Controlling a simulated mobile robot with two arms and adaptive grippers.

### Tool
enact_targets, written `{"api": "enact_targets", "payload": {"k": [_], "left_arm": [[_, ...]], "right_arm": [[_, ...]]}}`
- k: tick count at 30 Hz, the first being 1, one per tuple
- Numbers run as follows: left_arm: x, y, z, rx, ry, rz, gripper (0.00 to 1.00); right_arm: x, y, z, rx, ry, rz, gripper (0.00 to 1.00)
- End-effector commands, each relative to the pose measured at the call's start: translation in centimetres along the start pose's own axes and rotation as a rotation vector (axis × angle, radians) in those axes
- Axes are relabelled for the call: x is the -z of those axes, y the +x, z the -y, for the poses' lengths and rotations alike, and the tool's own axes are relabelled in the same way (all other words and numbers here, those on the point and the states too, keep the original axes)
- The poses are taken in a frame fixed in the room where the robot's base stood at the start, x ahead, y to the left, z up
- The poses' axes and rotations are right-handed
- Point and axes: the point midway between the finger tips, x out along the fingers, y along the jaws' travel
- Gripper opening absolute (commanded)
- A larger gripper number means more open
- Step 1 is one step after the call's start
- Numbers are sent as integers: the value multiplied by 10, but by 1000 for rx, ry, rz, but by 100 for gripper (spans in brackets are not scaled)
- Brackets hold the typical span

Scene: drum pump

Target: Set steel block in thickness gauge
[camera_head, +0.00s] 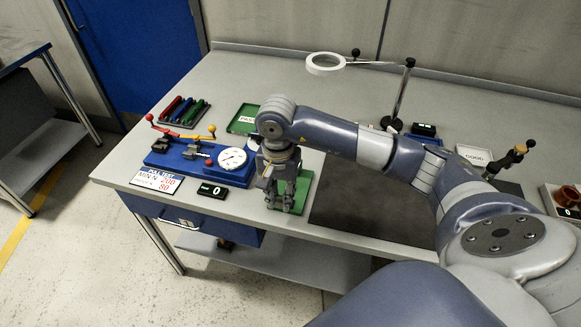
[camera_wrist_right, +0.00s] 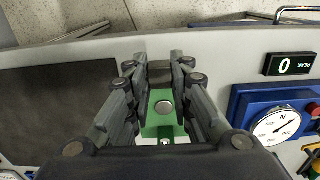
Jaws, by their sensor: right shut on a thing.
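My right gripper (camera_head: 283,205) points down over a green pad (camera_head: 303,190) near the table's front edge. In the wrist view, its fingers (camera_wrist_right: 160,75) are shut on a small dark grey block, which looks like the steel block (camera_wrist_right: 160,73). The fingers and palm hide part of it. A round light metal disc (camera_wrist_right: 164,108) shows between the fingers against the green. I cannot tell whether the block touches the pad. No thickness gauge can be named with certainty; a dark stand with a knobbed lever (camera_head: 510,160) is at the right. My left gripper does not show.
A blue tester with a dial (camera_head: 232,158) stands left of the gripper, with a "0" display (camera_head: 212,190) before it. Coloured bars in a rack (camera_head: 184,111) and a green tray (camera_head: 243,119) lie behind. A ring lamp (camera_head: 326,63) overhangs the table. A dark mat (camera_head: 345,205) lies right of the pad.

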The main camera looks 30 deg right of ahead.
Motion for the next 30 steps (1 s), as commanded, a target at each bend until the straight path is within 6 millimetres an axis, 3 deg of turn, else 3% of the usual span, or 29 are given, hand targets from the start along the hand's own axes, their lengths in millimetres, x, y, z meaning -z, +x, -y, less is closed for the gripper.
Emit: {"api": "enact_targets", "payload": {"k": [1, 6, 14, 20, 25, 30], "left_arm": [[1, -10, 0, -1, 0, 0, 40], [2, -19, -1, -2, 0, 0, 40], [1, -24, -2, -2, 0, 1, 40], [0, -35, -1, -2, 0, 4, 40], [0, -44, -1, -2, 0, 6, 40], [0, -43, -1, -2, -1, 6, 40]], "right_arm": [[13, -5, 0, -2, 6, 2, 0], [45, -2, 0, -2, 1, 2, 0], [64, -2, 0, 1, -1, 1, 0], [91, -3, 1, 1, 0, 2, 0], [92, 13, 1, 0, -4, 3, 0], [93, 16, 1, 1, -4, 0, 0]]}}
